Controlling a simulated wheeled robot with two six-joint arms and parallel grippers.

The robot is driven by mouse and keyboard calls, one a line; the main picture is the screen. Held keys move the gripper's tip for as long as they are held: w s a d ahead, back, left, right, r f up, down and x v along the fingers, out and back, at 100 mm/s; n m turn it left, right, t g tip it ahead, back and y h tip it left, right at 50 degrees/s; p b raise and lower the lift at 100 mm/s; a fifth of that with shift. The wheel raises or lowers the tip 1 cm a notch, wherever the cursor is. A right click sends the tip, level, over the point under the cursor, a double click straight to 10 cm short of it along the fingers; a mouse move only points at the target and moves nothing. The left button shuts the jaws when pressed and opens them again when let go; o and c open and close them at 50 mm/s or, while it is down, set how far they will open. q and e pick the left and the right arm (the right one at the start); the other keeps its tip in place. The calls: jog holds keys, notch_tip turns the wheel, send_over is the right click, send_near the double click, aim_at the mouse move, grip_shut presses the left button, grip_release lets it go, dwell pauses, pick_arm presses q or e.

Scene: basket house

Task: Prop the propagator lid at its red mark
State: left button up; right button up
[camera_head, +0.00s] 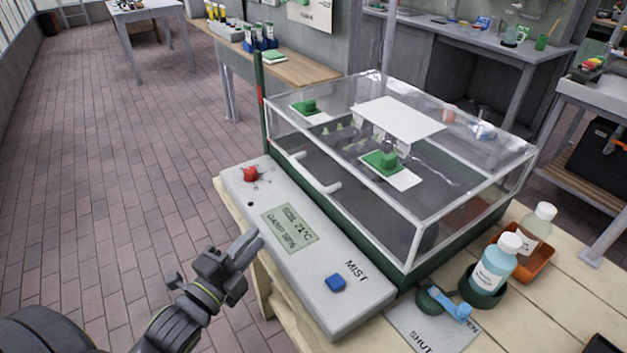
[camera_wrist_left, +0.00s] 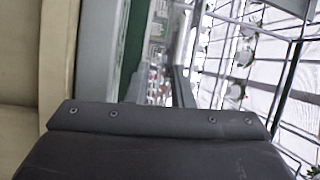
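The propagator is a dark green tray (camera_head: 395,274) under a clear box-shaped lid (camera_head: 470,212). The lid looks down on the tray, with a white handle (camera_head: 322,187) on its near left side. A thin green post with a red mark (camera_head: 260,97) stands upright at the lid's far left corner. My left gripper (camera_head: 252,246) is just left of the grey control panel, near its display and apart from the lid. Its finger gap is not clear. The left wrist view shows a dark blank part across the bottom, without clear fingertips. My right gripper is not in view.
The panel has a red knob (camera_head: 250,174), a display (camera_head: 290,229) and a blue button (camera_head: 335,283). Right of it are a blue lever (camera_head: 450,304), a blue bottle (camera_head: 495,266) and a white-capped bottle (camera_head: 537,226) in an orange tray. The brick floor (camera_head: 120,200) at left is clear.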

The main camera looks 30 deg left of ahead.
aim_at(307, 172)
pick_arm(q)
jog(key=shift+m+t+h, duration=0.4)
jog(key=shift+m+h, duration=0.2)
jog(key=shift+m, duration=0.1)
jog(key=r+x, duration=0.1)
jog(key=x, duration=0.5)
jog(key=r+x, duration=0.1)
jog(key=x, duration=0.5)
jog(key=d+r+x, duration=0.1)
jog(key=x, duration=0.4)
jog(key=shift+d, duration=0.15)
jog(key=shift+c, duration=0.3)
grip_shut()
